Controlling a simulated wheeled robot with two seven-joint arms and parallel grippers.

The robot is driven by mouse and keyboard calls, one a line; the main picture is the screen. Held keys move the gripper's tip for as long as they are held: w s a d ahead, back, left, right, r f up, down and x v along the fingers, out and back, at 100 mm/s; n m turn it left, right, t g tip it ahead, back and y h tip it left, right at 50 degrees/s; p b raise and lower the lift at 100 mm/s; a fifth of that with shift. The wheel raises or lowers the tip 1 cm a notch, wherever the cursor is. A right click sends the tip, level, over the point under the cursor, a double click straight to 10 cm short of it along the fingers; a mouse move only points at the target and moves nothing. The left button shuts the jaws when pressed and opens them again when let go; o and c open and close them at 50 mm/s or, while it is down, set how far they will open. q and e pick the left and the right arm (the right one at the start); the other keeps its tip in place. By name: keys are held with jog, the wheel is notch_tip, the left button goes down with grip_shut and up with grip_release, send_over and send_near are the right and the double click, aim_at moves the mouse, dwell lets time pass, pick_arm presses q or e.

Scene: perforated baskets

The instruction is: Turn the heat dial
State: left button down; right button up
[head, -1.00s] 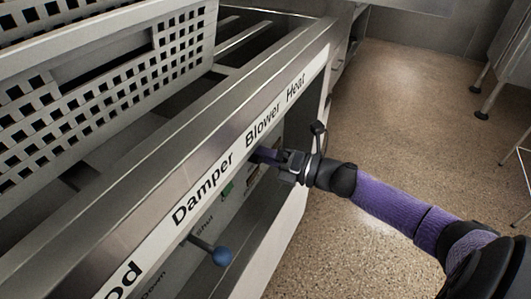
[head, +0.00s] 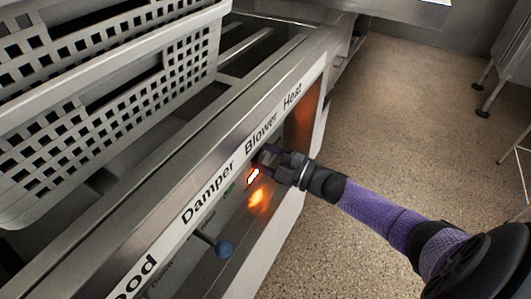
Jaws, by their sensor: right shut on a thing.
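The heat dial is not visible; the "Heat" label (head: 293,95) is on the panel's upper strip, at its far end. My right gripper (head: 265,158) reaches in from the right, under the strip by the "Blower" label (head: 261,139). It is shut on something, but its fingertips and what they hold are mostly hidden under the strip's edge. A lit orange-white indicator (head: 253,177) glows just left of and below the gripper. My left gripper is not in view.
A blue-knobbed lever (head: 224,249) sticks out below the "Damper" label (head: 207,192). Perforated baskets (head: 120,100) stand on the counter at the left. The speckled floor (head: 410,140) at the right is clear up to a legged metal unit (head: 510,60).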

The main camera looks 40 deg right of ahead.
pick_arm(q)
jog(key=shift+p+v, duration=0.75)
pick_arm(e)
jog(key=m, duration=0.6)
jog(key=shift+a+t+h, duration=0.1)
jog(key=shift+t+h, duration=0.2)
jog(key=shift+h, duration=0.1)
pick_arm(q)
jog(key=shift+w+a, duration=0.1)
pick_arm(e)
jog(key=shift+f+m, duration=0.1)
jog(key=shift+m, duration=0.3)
jog(key=o, duration=1.3)
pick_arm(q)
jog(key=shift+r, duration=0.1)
pick_arm(e)
jog(key=shift+s, duration=0.1)
pick_arm(q)
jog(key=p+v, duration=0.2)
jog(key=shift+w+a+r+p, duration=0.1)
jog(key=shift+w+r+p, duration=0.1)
jog(key=shift+p, duration=0.2)
pick_arm(e)
jog(key=v, duration=0.9)
jog(key=shift+s, duration=0.4)
